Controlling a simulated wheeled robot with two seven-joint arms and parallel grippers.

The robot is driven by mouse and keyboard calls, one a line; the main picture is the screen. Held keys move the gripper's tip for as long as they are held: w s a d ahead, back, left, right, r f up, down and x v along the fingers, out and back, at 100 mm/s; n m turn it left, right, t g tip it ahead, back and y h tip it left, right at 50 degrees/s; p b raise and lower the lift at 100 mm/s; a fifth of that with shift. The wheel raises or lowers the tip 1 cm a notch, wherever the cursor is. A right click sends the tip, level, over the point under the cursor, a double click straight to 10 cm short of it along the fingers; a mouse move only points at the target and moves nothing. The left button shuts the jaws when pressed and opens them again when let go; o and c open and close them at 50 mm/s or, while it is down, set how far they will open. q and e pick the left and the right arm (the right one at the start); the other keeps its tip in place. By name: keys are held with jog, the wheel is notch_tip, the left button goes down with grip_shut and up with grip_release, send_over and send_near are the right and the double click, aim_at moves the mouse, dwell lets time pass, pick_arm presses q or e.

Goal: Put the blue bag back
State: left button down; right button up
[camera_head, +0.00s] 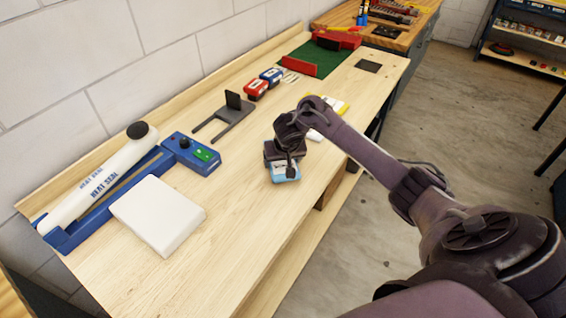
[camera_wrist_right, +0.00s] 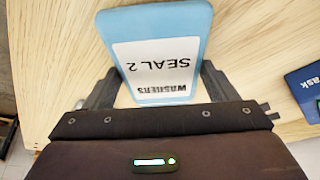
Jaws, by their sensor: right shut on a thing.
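The light blue bag (camera_head: 284,173) is at the right gripper, over the front part of the bench. In the right wrist view the blue bag (camera_wrist_right: 155,25) has a white label reading "WASHERS SEAL 2". My right gripper (camera_head: 281,160) is shut on the bag, with one finger at each side of it in the wrist view (camera_wrist_right: 158,85). I cannot tell whether the bag touches the bench top. My left gripper is not in view.
A heat sealer (camera_head: 100,185) with a blue control box (camera_head: 188,150) and a white block (camera_head: 157,214) are at left. The bench middle is clear.

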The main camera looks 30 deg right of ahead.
jog(key=shift+f, duration=0.3)
jog(key=shift+f, duration=0.1)
jog(key=o, duration=1.1)
jog(key=shift+c, duration=0.2)
jog(key=p+v, duration=0.2)
jog(key=v, duration=0.6)
jog(key=shift+r, duration=0.3)
jog(key=p+v, duration=0.3)
jog(key=p, duration=0.1)
jog(key=shift+s+r, duration=0.3)
jog(key=shift+f, duration=0.1)
